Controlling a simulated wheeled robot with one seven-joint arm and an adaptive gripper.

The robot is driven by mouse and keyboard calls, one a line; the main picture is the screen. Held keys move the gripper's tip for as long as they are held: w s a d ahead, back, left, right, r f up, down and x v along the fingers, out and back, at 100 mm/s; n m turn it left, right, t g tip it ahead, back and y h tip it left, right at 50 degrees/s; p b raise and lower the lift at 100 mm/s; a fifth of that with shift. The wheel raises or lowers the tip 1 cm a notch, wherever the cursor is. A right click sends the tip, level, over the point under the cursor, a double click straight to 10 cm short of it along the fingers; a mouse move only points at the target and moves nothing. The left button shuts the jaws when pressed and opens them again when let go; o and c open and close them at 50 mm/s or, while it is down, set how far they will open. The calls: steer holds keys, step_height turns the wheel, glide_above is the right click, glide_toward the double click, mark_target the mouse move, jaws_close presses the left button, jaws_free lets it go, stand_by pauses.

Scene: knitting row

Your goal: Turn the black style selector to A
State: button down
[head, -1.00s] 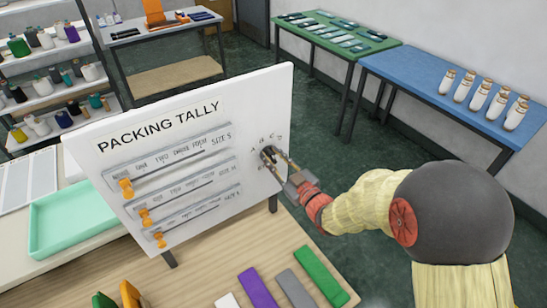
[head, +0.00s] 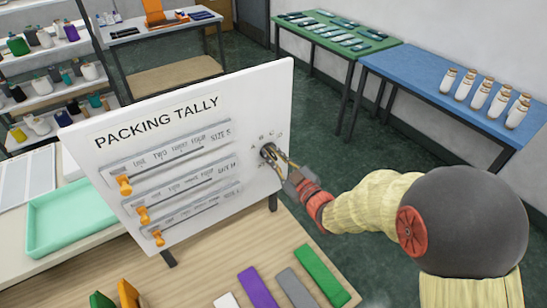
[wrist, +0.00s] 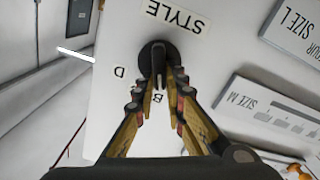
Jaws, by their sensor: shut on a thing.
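The black style selector (wrist: 158,58) is a round knob with a raised bar, mounted on the white PACKING TALLY board. In the wrist view its bar, with a pale mark, points down toward the letter B (wrist: 157,97). The letter D (wrist: 119,72) shows at the left; A and C are not clearly readable there, with the fingers covering part of the dial. My gripper (wrist: 158,82) is shut on the selector's bar, one finger on each side. In the head view my gripper (head: 277,158) reaches the selector (head: 267,151) from the right, partly hiding it.
The white board (head: 245,95) also carries three slider rows with orange knobs (head: 124,185). Coloured blocks (head: 258,287) lie on the table in front. A teal tray (head: 70,218) is at the left. A blue table (head: 430,75) with white bottles stands behind my arm.

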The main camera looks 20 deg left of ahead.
steer(key=n+b, duration=0.2)
steer(key=b, duration=0.1)
steer(key=n+b, duration=0.2)
steer(key=b, duration=0.1)
steer(key=n+b, duration=0.2)
steer(key=shift+s+a+f+b, duration=0.25)
steer(key=shift+s+f+b, duration=0.05)
steer(key=shift+f+b, duration=0.1)
steer(key=c, duration=1.9)
jaws_free()
steer(key=shift+o, duration=0.3)
steer(key=shift+r, duration=0.1)
steer(key=v, duration=1.2)
steer(key=shift+w, duration=0.1)
